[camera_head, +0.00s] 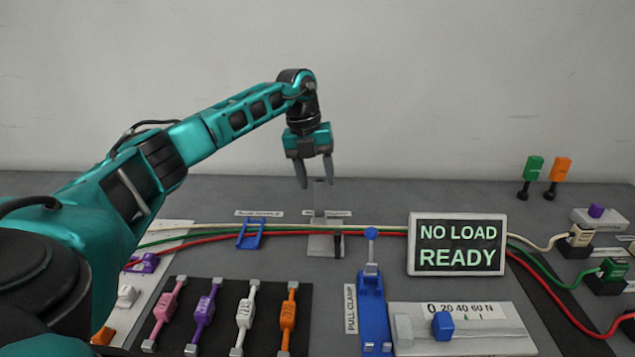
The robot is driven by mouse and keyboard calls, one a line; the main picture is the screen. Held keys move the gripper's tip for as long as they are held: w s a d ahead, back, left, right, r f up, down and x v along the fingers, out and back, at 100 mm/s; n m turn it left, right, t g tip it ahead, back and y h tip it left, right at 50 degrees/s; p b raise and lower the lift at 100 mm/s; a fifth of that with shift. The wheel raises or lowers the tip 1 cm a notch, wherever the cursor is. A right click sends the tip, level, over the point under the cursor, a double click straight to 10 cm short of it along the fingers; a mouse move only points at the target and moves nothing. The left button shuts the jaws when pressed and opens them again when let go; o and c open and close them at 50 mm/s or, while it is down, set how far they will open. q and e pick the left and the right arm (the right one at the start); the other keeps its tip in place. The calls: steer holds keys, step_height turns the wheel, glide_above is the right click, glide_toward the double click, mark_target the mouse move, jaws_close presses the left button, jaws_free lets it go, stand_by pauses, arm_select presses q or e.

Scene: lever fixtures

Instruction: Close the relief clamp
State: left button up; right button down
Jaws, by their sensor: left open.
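White, green and red cables run across the fixture. My left gripper (316,184) points down with its fingers apart and empty. Its fingertips show near the top of the upright piece; whether they touch it I cannot tell. My right gripper is out of view.
A blue bracket (250,234) is left of the fixture. A blue lever labelled PULL CLAMP (372,300) and a sign reading NO LOAD READY (457,244) are to its right. A dark panel (200,345) with coloured connectors is in front. A force gauge (485,327) stands front right.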

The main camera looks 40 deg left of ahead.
arm_select(q)
steer(key=shift+d+f, duration=0.1)
steer(key=shift+f, duration=0.5)
steer(key=shift+w, duration=0.1)
jaws_close()
